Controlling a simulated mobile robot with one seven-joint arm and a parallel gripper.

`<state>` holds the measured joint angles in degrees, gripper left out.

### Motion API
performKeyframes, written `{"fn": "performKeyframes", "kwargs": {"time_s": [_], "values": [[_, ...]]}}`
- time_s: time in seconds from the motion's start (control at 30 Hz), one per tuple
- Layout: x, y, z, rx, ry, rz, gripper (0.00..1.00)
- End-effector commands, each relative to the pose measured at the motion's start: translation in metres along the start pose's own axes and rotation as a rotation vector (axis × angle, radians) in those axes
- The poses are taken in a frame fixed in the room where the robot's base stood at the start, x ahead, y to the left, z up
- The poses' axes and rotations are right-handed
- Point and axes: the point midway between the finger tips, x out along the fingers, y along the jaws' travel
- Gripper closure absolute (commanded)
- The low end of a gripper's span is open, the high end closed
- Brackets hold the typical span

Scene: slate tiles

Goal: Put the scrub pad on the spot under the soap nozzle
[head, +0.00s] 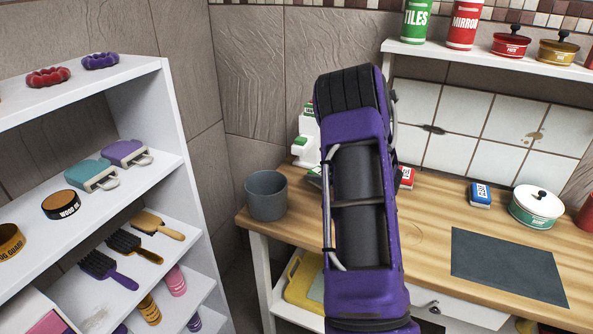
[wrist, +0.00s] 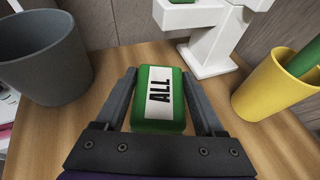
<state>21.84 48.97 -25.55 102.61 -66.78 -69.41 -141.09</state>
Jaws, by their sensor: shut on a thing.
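The scrub pad (wrist: 142,121), green with a white label reading "ALL", sits between the two fingers of my gripper (wrist: 158,76), which is shut on it. In the wrist view it is over the wooden counter, in front of the white soap dispenser (wrist: 208,52). I cannot tell whether it touches the counter. The dispenser's head juts out at the top of the wrist view, and its nozzle is partly cut off by the frame edge. In the head view the dispenser (head: 302,150) stands at the counter's back left; my arm hides the gripper and most of the pad.
A grey bin (wrist: 40,62) stands left of the pad and a yellow cup (wrist: 275,88) right. White shelves (head: 172,120) stand left.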

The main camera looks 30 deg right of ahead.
Motion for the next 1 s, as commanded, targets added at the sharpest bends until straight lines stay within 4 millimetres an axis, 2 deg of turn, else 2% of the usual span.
{"fn": "performKeyframes", "kwargs": {"time_s": [0.03, 0.2, 0.33, 0.6, 0.8, 1.0], "values": [[0.014, 0.002, 0.006, -0.003, -0.002, 0.004, 0.82], [0.054, 0.001, 0.022, -0.003, -0.001, 0.003, 0.82], [0.074, 0.0, 0.031, -0.001, -0.001, 0.0, 0.82], [0.093, 0.0, 0.038, 0.0, -0.001, -0.001, 0.82], [0.105, 0.0, 0.008, 0.003, 0.001, -0.001, 0.82], [0.106, 0.0, 0.006, 0.001, -0.001, -0.001, 0.82]]}}
